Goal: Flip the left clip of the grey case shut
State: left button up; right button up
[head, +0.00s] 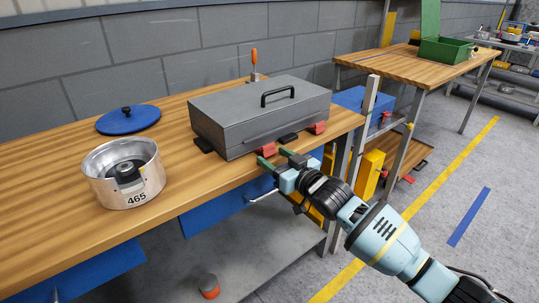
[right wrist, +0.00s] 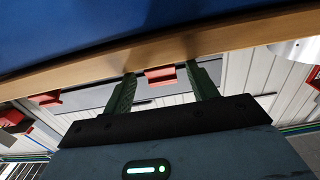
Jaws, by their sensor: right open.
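The grey case (head: 260,112) stands on the wooden workbench with its lid down and a black handle (head: 278,95) on top. Its left clip (head: 267,150) is a red piece on the front side. Its right clip (head: 317,128) is also red. My right gripper (head: 274,156) is open and empty at the case's front, by the left clip. In the right wrist view the left clip (right wrist: 160,76) shows between the green fingers (right wrist: 163,84), with no clear contact. The other red clip (right wrist: 45,100) is off to the left there. I cannot tell how far either clip is turned. My left gripper is not in view.
A metal pot marked 465 (head: 124,178) and a blue lid (head: 128,120) are left of the case. An orange-handled tool (head: 254,60) stands behind it. The bench's front edge (head: 215,195) runs close below my right gripper. Another bench with a green box (head: 445,49) is at the back right.

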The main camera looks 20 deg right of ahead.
jog(key=shift+x, duration=1.4)
jog(key=shift+c, duration=0.5)
